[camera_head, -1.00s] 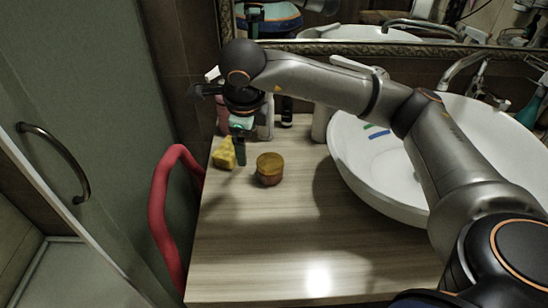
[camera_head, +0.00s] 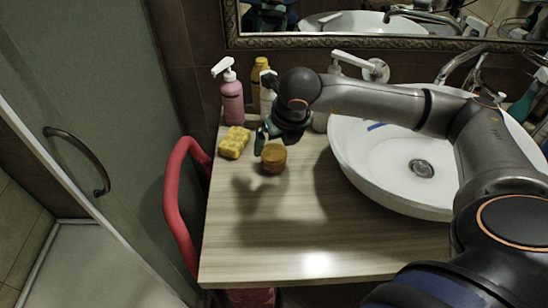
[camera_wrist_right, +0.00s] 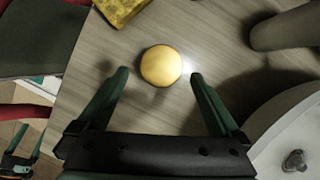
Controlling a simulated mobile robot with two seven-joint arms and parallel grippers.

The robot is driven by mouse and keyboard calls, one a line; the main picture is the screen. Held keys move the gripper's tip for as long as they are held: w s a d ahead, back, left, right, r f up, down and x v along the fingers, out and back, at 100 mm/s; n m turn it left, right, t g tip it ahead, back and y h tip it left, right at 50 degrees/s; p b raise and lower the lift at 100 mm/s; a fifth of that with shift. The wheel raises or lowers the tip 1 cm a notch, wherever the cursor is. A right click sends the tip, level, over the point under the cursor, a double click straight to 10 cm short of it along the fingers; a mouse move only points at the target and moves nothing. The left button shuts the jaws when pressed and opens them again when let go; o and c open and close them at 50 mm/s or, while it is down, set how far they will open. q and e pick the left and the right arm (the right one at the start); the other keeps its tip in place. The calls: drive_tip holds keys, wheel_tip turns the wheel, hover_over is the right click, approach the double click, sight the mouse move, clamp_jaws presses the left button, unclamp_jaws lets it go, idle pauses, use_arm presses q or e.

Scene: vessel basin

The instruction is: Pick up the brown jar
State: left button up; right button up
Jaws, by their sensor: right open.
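The brown jar (camera_head: 274,160) stands upright on the wooden counter, left of the basin. In the right wrist view its round yellowish lid (camera_wrist_right: 161,66) shows from above. My right gripper (camera_head: 264,145) is just behind the jar in the head view, with its fingers pointing down. In the right wrist view my open right gripper (camera_wrist_right: 158,80) has its two green fingers apart, one on each side of the jar and not touching it. The gap between the fingers is empty apart from the jar beyond. My left gripper does not show clearly in the head view.
A yellow sponge (camera_head: 234,142) lies left of the jar. A pink pump bottle (camera_head: 232,100) and other bottles stand behind it. The white basin (camera_head: 400,185) is at the right. A red rail (camera_head: 172,200) runs along the counter's left edge. The front counter is clear.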

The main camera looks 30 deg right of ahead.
sight(274, 152)
drive_tip(key=shift+p+x, duration=0.5)
drive_tip(key=shift+x, duration=2.5)
drive_tip(key=shift+s+d, duration=0.1)
drive_tip(key=c, duration=1.3)
drive_tip(key=shift+r, duration=0.1)
drive_tip(key=shift+c, duration=0.6)
drive_tip(key=shift+r, duration=0.1)
